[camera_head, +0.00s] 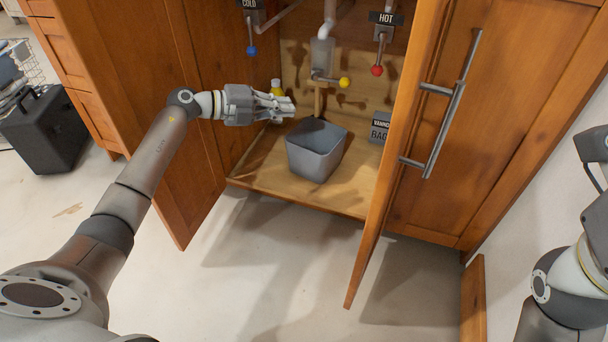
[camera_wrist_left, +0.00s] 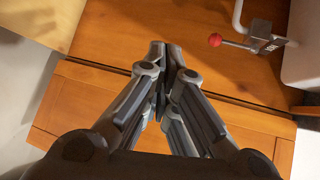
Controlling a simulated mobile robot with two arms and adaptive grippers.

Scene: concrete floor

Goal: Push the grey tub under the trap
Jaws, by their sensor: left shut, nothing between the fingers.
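The grey tub (camera_head: 312,163) stands upright and open-topped on the wooden cabinet floor, near its front edge. The trap appears to be the grey fitting (camera_head: 321,57) on the white pipe at the back, above and behind the tub. My left gripper (camera_head: 292,108) is inside the cabinet, shut and empty, above the tub's back left rim; I cannot tell whether it touches. Its shut fingers also show in the left wrist view (camera_wrist_left: 165,52), where I cannot make out the tub.
The left door (camera_head: 176,190) and right door (camera_head: 388,170) stand open. A yellow-capped bottle (camera_head: 277,88) is behind my left gripper. A dark labelled box (camera_head: 379,127) stands right of the tub. Blue (camera_head: 252,50), red (camera_head: 377,71) and yellow (camera_head: 345,82) valve knobs hang above.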

